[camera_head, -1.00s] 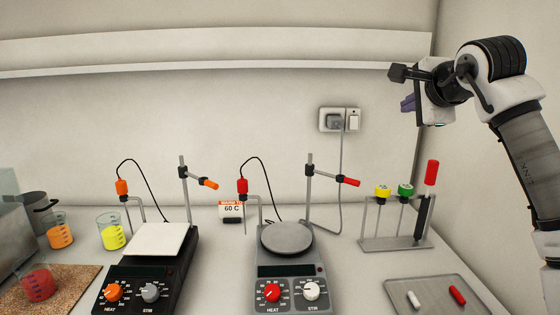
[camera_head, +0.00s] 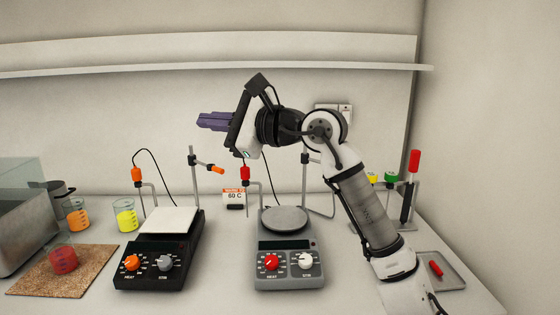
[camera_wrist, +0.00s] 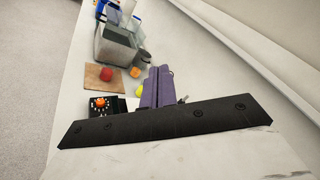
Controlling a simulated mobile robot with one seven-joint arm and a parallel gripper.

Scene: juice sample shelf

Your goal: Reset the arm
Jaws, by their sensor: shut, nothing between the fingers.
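My gripper (camera_head: 214,121) is in the middle of the head view, raised above the bench between the two hotplates and pointing left. Its purple fingers are closed together with nothing between them. The fingers also show in the wrist view (camera_wrist: 158,88), side by side. My arm reaches in from the lower right and hides part of the rack and the tray behind it.
An orange-knobbed hotplate (camera_head: 158,250) and a red-knobbed hotplate (camera_head: 288,245) stand on the bench. Beakers of orange (camera_head: 77,215), yellow (camera_head: 125,215) and red (camera_head: 62,260) liquid are at left. A tray (camera_head: 455,275) with a red bar is at right. A shelf (camera_head: 215,68) runs above.

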